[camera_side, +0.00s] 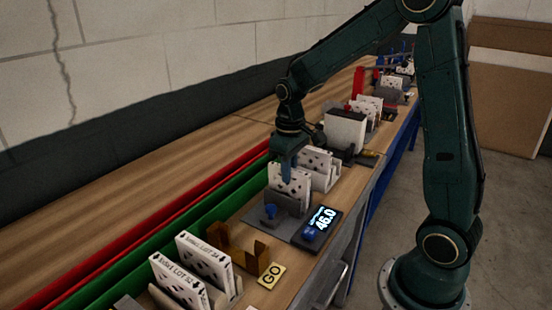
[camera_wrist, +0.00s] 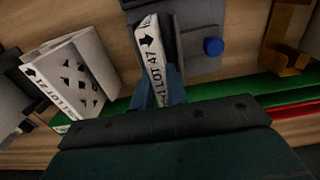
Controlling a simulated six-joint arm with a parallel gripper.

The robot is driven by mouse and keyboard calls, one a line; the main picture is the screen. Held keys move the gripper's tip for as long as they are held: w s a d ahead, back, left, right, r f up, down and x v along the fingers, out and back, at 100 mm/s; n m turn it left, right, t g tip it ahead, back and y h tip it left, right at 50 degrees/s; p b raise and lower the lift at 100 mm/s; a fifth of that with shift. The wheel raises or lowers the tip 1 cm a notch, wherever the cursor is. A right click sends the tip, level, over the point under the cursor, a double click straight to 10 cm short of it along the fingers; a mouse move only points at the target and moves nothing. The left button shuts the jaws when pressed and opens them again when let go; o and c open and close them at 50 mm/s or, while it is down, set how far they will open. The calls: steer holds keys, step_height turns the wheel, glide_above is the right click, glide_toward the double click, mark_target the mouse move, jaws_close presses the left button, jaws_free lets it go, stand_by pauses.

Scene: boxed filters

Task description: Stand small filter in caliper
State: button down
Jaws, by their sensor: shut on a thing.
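My gripper (camera_side: 288,168) points down and is shut on the small filter (camera_side: 289,185), a white panel with dark diamond holes. The filter is upright at the grey caliper (camera_side: 262,222), its lower part hidden behind a grey jaw plate. In the wrist view, the blue fingers (camera_wrist: 160,92) grip the filter's edge (camera_wrist: 152,55), marked with an arrow and a lot number. The grey caliper (camera_wrist: 195,14) with its blue knob (camera_wrist: 213,46) lies beside it. I cannot tell whether the filter's bottom touches the caliper bed. The caliper display (camera_side: 320,220) reads 46.0.
Another white filter (camera_side: 318,163) stands just behind; it also shows in the wrist view (camera_wrist: 72,80). A brass-brown gauge (camera_side: 240,250) with a GO plate (camera_side: 271,275) is in front. Labelled filters (camera_side: 205,260) stand nearer. Green (camera_side: 150,245) and red rails run along the left.

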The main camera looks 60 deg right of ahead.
steer(key=c, duration=1.3)
jaws_free()
steer(key=shift+r, duration=0.1)
step_height(320, 180, up, 14)
steer(key=shift+f, duration=0.15)
steer(key=s+a+t, duration=0.2)
steer(key=s+a, duration=0.1)
steer(key=s, duration=0.3)
steer(key=s+a+t, duration=0.1)
steer(key=s+a, duration=0.2)
steer(key=s, duration=0.3)
steer(key=s+a+f+t, duration=0.1)
steer(key=s+a+t, duration=0.1)
steer(key=s, duration=0.4)
steer(key=shift+s+a+f+t, duration=0.15)
steer(key=shift+a+t, duration=0.15)
steer(key=shift+a, duration=0.15)
